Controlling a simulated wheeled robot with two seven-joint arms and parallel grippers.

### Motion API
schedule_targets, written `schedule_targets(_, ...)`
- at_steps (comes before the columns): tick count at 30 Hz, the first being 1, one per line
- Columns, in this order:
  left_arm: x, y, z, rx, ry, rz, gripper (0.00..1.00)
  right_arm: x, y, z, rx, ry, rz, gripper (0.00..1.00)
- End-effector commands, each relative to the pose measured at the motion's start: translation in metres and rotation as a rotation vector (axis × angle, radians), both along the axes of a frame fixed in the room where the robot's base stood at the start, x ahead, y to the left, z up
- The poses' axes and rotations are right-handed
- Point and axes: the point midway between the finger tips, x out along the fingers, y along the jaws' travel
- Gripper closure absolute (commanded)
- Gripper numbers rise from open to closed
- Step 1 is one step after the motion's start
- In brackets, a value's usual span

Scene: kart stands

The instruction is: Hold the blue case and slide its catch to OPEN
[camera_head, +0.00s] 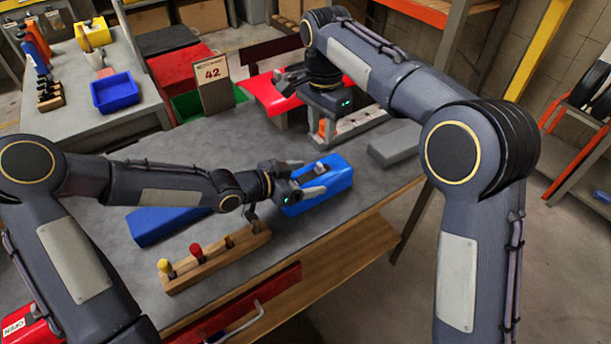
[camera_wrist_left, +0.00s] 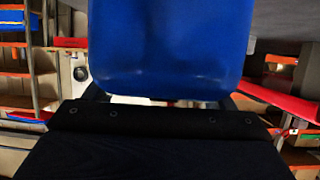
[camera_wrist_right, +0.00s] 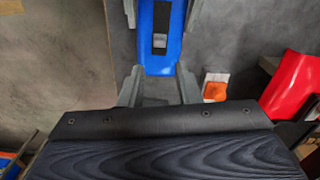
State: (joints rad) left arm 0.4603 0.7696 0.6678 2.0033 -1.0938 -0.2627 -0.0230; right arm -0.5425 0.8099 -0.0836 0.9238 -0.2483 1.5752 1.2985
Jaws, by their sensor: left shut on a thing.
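The blue case (camera_head: 333,182) is held just above or on the grey table; I cannot tell which. My left gripper (camera_head: 304,180) is shut on it, with fingers along both sides. The case fills the top of the left wrist view (camera_wrist_left: 170,50). In the right wrist view, the case (camera_wrist_right: 160,64) shows a dark track with a grey catch (camera_wrist_right: 160,42) on it. My right gripper (camera_head: 325,98) is beyond the case in the head view. Any OPEN marking on the case is unreadable.
A wooden peg rack (camera_head: 215,262) stands at the table's front edge. A flat blue piece (camera_head: 160,226) lies under my left arm. A red piece (camera_head: 268,95), a grey block (camera_head: 394,146) and a 42 sign (camera_head: 213,84) stand around the back.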

Motion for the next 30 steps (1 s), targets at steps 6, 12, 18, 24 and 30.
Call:
schedule_targets(6,0.000,0.000,0.000,0.000,0.000,0.000,0.54,0.003,-0.013,-0.005,0.058,0.018,0.130,0.99)
schedule_targets(12,0.000,0.000,0.000,0.000,0.000,0.000,0.54,0.010,-0.041,-0.015,0.213,0.008,0.472,1.00)
schedule_targets(18,0.000,0.000,0.000,0.000,0.000,0.000,0.54,0.017,-0.070,-0.020,0.373,-0.105,0.844,1.00)
schedule_targets(24,0.000,0.000,0.000,0.000,0.000,0.000,0.54,0.023,-0.099,-0.021,0.470,-0.293,1.169,1.00)
schedule_targets(30,0.000,0.000,0.000,0.000,0.000,0.000,0.54,0.027,-0.119,-0.020,0.486,-0.457,1.377,1.00)
